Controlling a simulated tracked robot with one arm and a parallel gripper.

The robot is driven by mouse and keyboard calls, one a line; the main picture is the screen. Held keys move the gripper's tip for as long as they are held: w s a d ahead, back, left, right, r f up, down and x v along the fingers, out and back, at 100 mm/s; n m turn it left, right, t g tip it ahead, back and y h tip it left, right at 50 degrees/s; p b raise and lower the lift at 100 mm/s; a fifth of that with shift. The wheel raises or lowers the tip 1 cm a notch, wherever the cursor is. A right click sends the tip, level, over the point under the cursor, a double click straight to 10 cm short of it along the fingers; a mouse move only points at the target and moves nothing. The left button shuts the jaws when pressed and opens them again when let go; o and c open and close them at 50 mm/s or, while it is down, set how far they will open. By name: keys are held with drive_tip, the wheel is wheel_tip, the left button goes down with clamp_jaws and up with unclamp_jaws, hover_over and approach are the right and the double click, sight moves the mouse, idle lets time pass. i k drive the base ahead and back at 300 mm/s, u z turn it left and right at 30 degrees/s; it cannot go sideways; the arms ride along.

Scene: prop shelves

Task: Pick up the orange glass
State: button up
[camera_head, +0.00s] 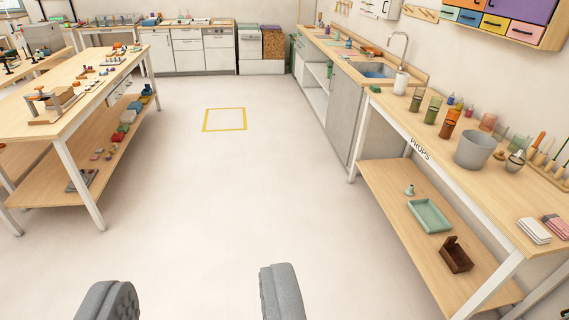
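My gripper (195,296) shows at the bottom of the view, its two grey fingers wide apart with only floor between them. It is open and empty, far from the shelf on the right. An orange-brown glass (449,124) stands upright on the top of the props table (395,118), left of a grey bucket. A paler orange-pink glass (488,121) stands behind it, near the wall. I cannot tell for sure which of the two is the orange glass.
Green glasses (433,110) stand just left of the orange-brown one, and the grey bucket (474,149) is on its right. A lower shelf holds a green tray (429,215) and a brown box (455,255). A workbench (75,85) stands left. The floor between is clear.

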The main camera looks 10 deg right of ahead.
sight(453, 116)
drive_tip(key=z, duration=0.15)
drive_tip(key=i, duration=1.3)
drive_tip(key=z, duration=0.6)
drive_tip(key=i, duration=1.35)
drive_tip(key=z, duration=0.8)
drive_tip(key=i, duration=1.3)
drive_tip(key=z, duration=0.3)
